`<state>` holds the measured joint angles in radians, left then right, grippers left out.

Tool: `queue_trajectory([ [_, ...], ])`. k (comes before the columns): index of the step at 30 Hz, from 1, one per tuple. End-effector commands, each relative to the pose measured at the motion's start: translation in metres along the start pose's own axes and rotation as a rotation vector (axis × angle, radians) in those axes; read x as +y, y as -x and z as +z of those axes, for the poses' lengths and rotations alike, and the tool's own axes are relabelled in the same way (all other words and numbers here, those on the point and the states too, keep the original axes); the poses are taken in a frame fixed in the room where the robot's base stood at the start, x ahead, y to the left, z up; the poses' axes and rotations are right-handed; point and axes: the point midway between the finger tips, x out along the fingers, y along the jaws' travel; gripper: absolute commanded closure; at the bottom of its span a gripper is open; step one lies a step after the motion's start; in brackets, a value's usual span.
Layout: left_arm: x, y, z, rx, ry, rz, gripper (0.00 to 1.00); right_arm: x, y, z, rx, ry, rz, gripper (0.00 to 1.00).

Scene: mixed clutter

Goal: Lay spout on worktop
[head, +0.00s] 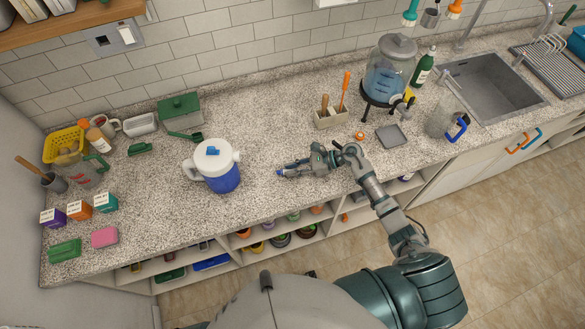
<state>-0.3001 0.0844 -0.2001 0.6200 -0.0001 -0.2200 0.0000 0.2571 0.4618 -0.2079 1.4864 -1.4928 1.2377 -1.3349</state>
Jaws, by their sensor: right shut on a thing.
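My right gripper (292,170) is low over the worktop (255,125), its fingers pointing left. It is shut on a small piece that I take to be the spout (279,172). Only a blue end shows at the fingertips; the fingers hide the rest. I cannot tell whether the piece touches the worktop. A blue jug with a white lid (215,163) stands upright to the left of the gripper, apart from it. My left gripper is not in view.
A glass dispenser (388,72) on a black stand is at the back right, near the sink (492,85). A utensil holder (331,118), a grey square (391,136) and a clear jug (440,122) stand nearer. Speckled worktop is clear behind the gripper.

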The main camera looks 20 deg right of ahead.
Motion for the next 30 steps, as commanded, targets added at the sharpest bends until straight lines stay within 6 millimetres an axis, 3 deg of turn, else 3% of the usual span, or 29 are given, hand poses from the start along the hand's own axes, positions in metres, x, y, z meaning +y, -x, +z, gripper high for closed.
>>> queue_trajectory([
  [1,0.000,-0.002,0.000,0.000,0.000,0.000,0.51,0.000,0.000,-0.002,0.000,0.000,-0.001,1.00],
  [2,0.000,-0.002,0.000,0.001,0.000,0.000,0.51,0.000,0.000,-0.002,0.001,0.000,0.000,0.79],
  [5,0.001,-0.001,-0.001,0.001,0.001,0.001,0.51,0.000,0.000,-0.001,0.001,0.000,-0.001,0.56],
  [17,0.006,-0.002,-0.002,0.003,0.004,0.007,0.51,0.000,0.005,0.000,0.005,0.001,-0.002,0.56],
  [30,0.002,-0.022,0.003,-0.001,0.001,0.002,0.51,0.000,0.097,-0.003,0.004,-0.001,-0.001,0.56],
])
